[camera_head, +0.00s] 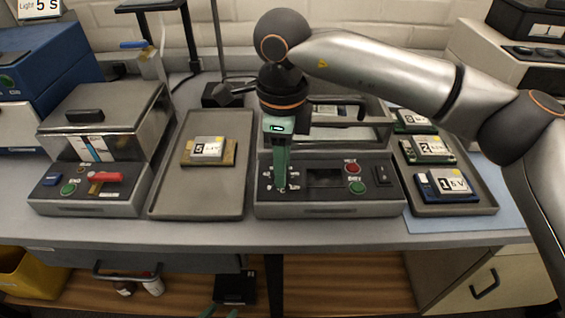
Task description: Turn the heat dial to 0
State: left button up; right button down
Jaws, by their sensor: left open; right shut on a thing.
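The heat dial sits on the front panel (327,201) of the middle machine, at its left side. My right gripper (281,187) reaches down over it from above, its green fingers shut on the dial. The fingers hide the dial itself, so its pointer cannot be read. Small white marks show around it, too small to read surely. My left gripper (221,312) shows only as green fingertips at the bottom edge, apart and empty, well below the bench top.
A red button (352,169) and green button (354,188) lie right of the dial. A tray (165,205) with a labelled block stands left; another tray (425,210) with several blocks stands right.

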jog(key=c, duration=0.5)
grip_release()
notch_tip(320, 180, up, 13)
jog(key=shift+f+p, duration=0.2)
jog(key=shift+p, duration=0.25)
